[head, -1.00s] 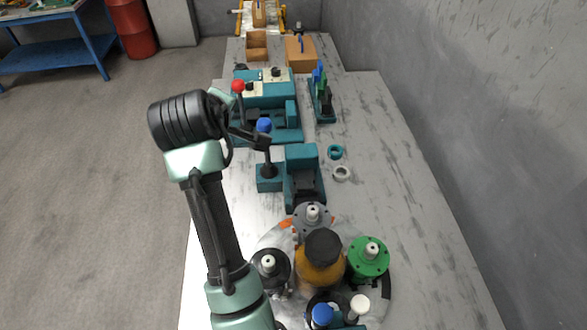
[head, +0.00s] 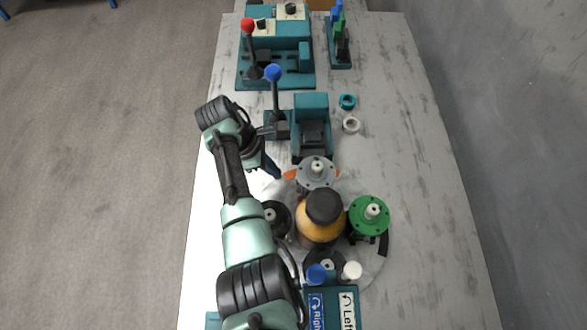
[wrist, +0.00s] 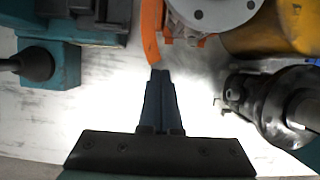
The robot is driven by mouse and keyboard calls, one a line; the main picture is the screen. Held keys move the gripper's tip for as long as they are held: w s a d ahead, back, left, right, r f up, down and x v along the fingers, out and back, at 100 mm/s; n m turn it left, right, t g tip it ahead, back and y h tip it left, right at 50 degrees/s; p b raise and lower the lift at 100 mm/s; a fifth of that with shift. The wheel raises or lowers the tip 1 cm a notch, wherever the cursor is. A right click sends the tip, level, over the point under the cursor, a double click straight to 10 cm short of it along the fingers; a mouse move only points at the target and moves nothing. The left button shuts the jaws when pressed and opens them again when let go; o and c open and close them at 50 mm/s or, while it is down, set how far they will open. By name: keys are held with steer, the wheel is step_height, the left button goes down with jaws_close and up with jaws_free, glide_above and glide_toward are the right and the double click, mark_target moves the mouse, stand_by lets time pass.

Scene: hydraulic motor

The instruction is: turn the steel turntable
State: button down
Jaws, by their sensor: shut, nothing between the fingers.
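The steel turntable (head: 372,262) is a round metal plate near the front of the bench. It carries a grey flanged part (head: 317,172), a green one (head: 370,213) and a black one (head: 270,215) around a central orange and black body (head: 321,218). An orange piece (wrist: 152,30) shows at the rim beside the grey part. My gripper (wrist: 160,76) is shut and empty, its fingertips just short of the orange piece in the wrist view. In the head view my gripper (head: 274,172) is low at the turntable's back left edge. My arm hides the turntable's left side.
A control box has a blue "Right" button (head: 316,273) and a white "Left" button (head: 352,270). A teal press with a blue-knobbed lever (head: 274,73) stands just behind the turntable. Two small rings (head: 349,114) lie beside it. The bench's right side is clear.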

mark_target(294, 179)
steer(key=shift+x, duration=1.1)
steer(key=d, duration=0.1)
steer(key=d+p, duration=0.1)
steer(key=shift+w+d+r, duration=0.15)
steer(key=shift+d+r, duration=0.15)
steer(key=shift+d, duration=0.05)
steer(key=shift+d+f, duration=0.1)
steer(key=shift+d, duration=0.5)
steer(key=shift+w+d, duration=0.1)
steer(key=shift+d, duration=0.45)
steer(key=shift+p, duration=0.3)
